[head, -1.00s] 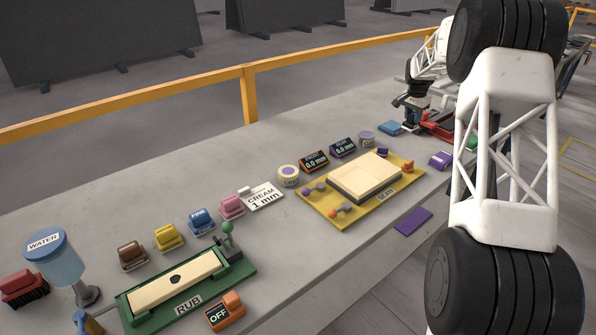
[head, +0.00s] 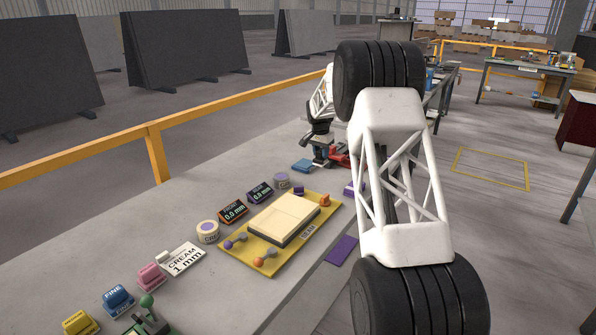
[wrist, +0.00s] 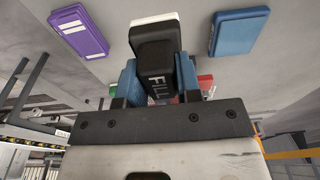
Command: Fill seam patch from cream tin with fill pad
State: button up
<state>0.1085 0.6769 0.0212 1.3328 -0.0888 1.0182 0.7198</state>
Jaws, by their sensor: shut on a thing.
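The yellow seam board (head: 265,262) carries a cream two-part slab (head: 284,218) with a seam line across it. A round cream-coloured tin (head: 208,232) with a purple disc on its lid stands left of the board. A second, greyer tin (head: 282,181) stands behind the board; its label is too small to read. In the wrist view my gripper (wrist: 157,72) is shut on the dark fill pad (wrist: 153,48), marked FILL, between blue fingers.
Two displays, a front one (head: 233,211) and a rear one (head: 260,192), stand behind the board. A CREAM 1 mm card (head: 182,258) lies left. A blue block (head: 302,166) and purple block (wrist: 76,32) are near my gripper. A purple mat (head: 341,249) lies at the front edge.

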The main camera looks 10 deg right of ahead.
jog(key=shift+a, duration=0.1)
dwell(0.3)
jog(key=s+a, duration=0.8)
jog(key=a, duration=0.6)
jog(key=s+a+r, duration=0.1)
jog(key=s+a, duration=0.8)
jog(key=a, duration=0.6)
jog(key=s+a, duration=0.9)
jog(key=a, duration=0.6)
jog(key=shift+s+a+r, duration=0.15)
jog(key=shift+a+r, duration=0.05)
jog(key=shift+a, duration=0.05)
jog(key=shift+f, duration=0.15)
jog(key=shift+f, duration=2.8)
jog(key=shift+f, duration=0.75)
jog(key=shift+r, duration=0.15)
